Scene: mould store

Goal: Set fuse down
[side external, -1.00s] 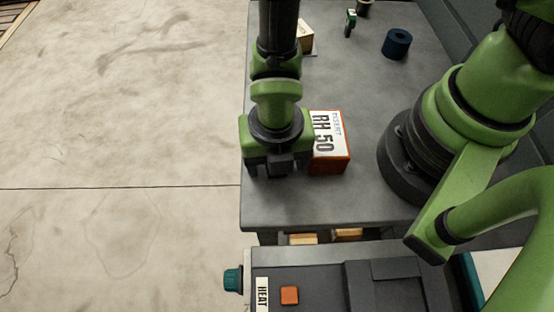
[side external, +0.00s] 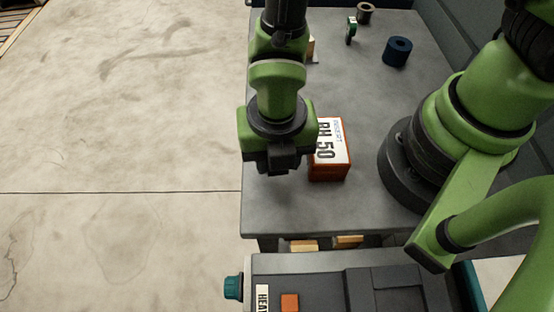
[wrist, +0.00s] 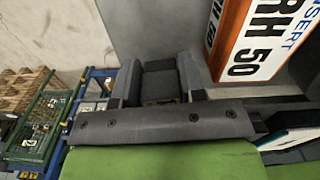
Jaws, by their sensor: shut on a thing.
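My gripper (side external: 273,168) points down over the left part of the grey table, just left of the box marked RH 50. In the wrist view my gripper (wrist: 160,84) has a finger on each side of a dark grey block (wrist: 159,78). I take this block to be the fuse and the fingers to be shut on it. In the side view the gripper body hides it. I cannot tell whether it touches the table.
An orange box with a white RH 50 label (side external: 329,167) sits close to the gripper's right. A blue spool (side external: 397,52), a dark ring (side external: 365,13) and a small green item (side external: 351,30) stand farther back. The table (side external: 300,210) is bare in front.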

